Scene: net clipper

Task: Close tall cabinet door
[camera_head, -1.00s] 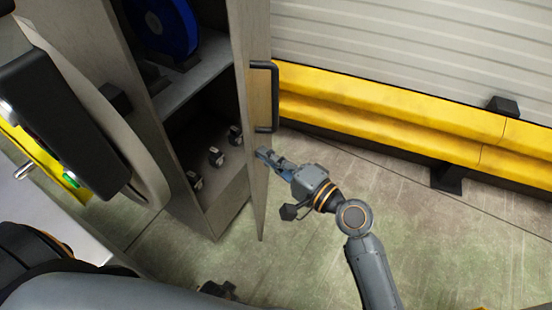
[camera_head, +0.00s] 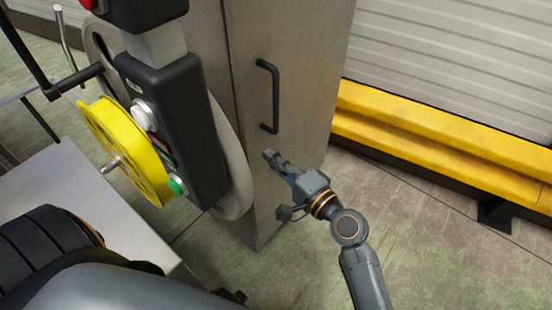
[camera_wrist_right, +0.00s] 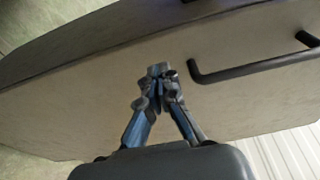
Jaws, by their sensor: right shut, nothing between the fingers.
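The tall grey cabinet (camera_head: 310,60) stands in the middle of the head view. Its door (camera_head: 228,60) lies flat over the front, and the shelves inside are hidden. A black bar handle (camera_head: 274,95) is on the door; it also shows in the right wrist view (camera_wrist_right: 250,70). My right gripper (camera_head: 268,155) is shut and empty, just below the handle, close to the door face. In the right wrist view its fingertips (camera_wrist_right: 157,70) are against or very near the door panel; I cannot tell if they touch. My left gripper is not in view.
A black control box (camera_head: 175,130) with buttons and a yellow reel (camera_head: 125,150) stand left of the cabinet. A yellow barrier (camera_head: 440,140) runs along the shutter wall at right. The floor (camera_head: 430,240) at the right front is clear.

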